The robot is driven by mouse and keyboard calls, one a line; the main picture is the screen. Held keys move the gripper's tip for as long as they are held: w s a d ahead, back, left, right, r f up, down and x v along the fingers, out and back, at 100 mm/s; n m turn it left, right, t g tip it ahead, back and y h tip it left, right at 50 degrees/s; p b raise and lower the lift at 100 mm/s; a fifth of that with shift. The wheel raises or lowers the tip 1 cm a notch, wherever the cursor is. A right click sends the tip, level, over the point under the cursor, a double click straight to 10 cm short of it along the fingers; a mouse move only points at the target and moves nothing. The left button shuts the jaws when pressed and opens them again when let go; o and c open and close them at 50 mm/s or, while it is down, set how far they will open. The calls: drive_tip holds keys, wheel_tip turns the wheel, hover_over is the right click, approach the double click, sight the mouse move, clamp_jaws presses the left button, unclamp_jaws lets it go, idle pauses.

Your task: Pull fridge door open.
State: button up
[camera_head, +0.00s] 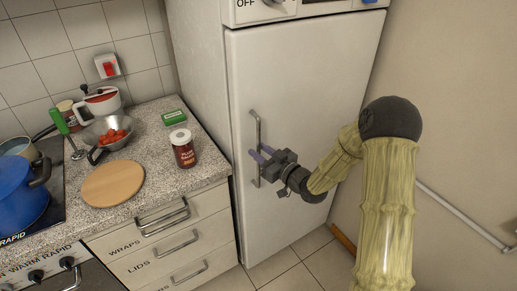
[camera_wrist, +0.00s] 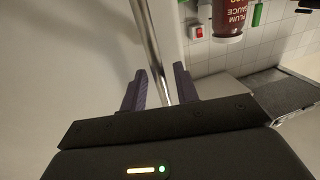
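The fridge (camera_head: 300,95) is tall and white and stands right of the counter; its door looks shut. A vertical metal handle (camera_head: 257,135) runs along the left side of the door. My gripper (camera_head: 260,155) is at the handle's middle, with its purple fingers around the bar. In the wrist view, the bar (camera_wrist: 148,40) passes between the two open fingers (camera_wrist: 158,88), with gaps visible beside it. The fingers do not appear clamped on the bar. The far fingertips are partly hard to make out in the head view.
The counter (camera_head: 150,185) at left holds a plum sauce jar (camera_head: 183,148), a round wooden board (camera_head: 112,183), a colander with red food (camera_head: 112,132) and a green box (camera_head: 174,117). Drawers (camera_head: 165,240) lie below. A wall with a rail (camera_head: 465,215) is close at right.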

drive_tip(key=shift+w+a, duration=0.4)
drive_tip(key=shift+c, duration=0.2)
clamp_jaws()
drive_tip(key=shift+s, duration=0.1)
